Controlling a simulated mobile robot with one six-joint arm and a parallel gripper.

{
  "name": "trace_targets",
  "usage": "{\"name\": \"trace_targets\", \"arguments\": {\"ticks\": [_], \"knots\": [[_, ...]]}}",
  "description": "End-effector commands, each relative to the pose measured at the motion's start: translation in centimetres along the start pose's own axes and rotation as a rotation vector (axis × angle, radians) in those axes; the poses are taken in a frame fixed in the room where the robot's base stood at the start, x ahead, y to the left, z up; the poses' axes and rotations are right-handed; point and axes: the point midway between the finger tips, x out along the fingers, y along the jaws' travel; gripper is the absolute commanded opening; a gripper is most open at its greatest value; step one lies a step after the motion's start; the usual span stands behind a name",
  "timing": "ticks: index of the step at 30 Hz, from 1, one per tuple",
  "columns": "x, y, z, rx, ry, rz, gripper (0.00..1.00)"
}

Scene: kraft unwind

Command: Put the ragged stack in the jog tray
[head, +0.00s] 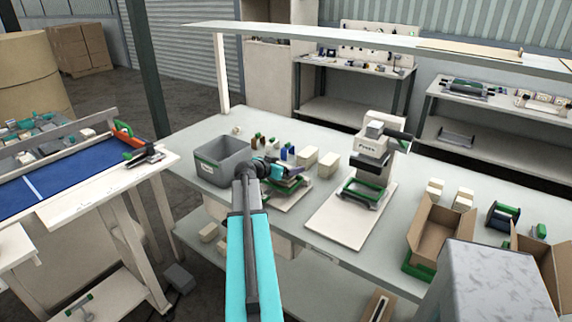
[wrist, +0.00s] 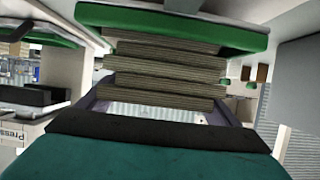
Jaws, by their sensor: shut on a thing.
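My gripper (head: 290,178) reaches over the bench beside the grey bin, its purple fingers pointing right. In the wrist view the fingers (wrist: 92,105) lie along both sides of the ragged stack (wrist: 165,78), which is brown-grey layers with uneven ends. My gripper is shut on this stack. A green-edged part (wrist: 180,25) lies across the stack's far side in the wrist view. In the head view my arm and fingers largely hide the stack. A green-rimmed tray-like frame (head: 362,192) stands before the press on a pale board; I cannot tell whether it is the jog tray.
The grey bin (head: 222,166) is close left of my gripper. The white press (head: 372,150) stands to the right. Cream blocks (head: 327,165) and small bottles stand behind. Open cardboard boxes (head: 440,225) are farther right. Bare bench lies between the press and boxes.

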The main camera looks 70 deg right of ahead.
Motion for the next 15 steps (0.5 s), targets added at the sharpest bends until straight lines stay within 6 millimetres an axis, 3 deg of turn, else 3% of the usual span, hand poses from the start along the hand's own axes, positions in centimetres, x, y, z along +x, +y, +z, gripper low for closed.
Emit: {"name": "trace_targets", "arguments": {"ticks": [15], "knots": [[0.11, -0.07, 0.39, 0.0, 0.001, -0.001, 0.56]]}}
